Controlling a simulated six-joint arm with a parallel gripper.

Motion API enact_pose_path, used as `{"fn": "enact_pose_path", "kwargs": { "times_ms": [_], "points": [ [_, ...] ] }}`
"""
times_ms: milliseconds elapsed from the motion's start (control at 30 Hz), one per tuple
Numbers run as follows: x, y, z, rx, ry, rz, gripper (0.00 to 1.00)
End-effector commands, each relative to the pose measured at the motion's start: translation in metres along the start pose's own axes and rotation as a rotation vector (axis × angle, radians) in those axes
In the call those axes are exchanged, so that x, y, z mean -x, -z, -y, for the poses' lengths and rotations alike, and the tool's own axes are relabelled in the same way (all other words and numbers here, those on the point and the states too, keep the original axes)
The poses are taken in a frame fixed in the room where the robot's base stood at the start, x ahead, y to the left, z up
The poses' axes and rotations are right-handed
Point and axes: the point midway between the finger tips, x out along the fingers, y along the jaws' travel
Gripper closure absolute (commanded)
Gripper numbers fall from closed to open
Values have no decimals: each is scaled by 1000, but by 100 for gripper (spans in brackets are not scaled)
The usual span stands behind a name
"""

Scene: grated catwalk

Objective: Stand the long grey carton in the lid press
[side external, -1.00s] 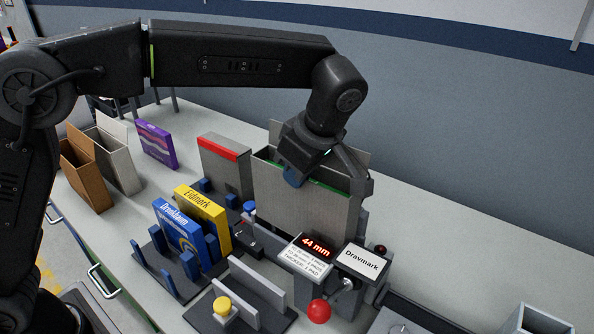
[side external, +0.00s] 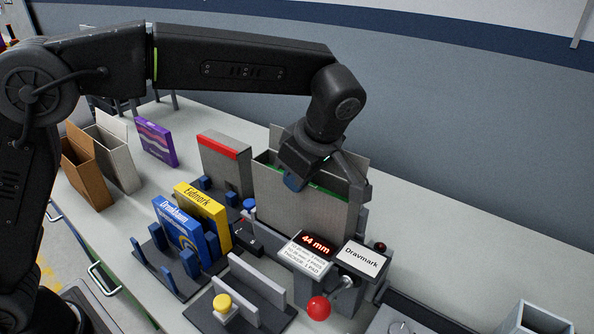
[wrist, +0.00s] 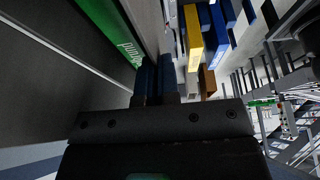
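The long grey carton (side external: 290,213) is upright in the side view, its top flaps open and something green inside. It is behind the lid press (side external: 327,277), which has a red "44 mm" display and a "Dravmark" plate. The press hides part of the carton's lower end, so I cannot tell whether it rests on the base. My gripper (side external: 293,183) reaches over the carton's near top edge, its blue fingers astride that wall. In the wrist view my gripper (wrist: 156,80) has its fingers close together, the green contents to their left.
Left of the carton stand a red-topped grey box (side external: 225,165) and a rack (side external: 178,274) with yellow (side external: 203,215) and blue (side external: 178,232) boxes. A red knob (side external: 319,309) and yellow button (side external: 222,303) are in front. Open bench lies right of the carton.

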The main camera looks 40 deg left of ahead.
Motion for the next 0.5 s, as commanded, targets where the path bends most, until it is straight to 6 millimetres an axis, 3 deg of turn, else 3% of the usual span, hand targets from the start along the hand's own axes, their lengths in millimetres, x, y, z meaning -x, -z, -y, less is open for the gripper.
{"fn": "enact_pose_path", "kwargs": {
  "times_ms": [500],
  "points": [
    [-18,-8,0,0,1,-1,100]
  ]
}}
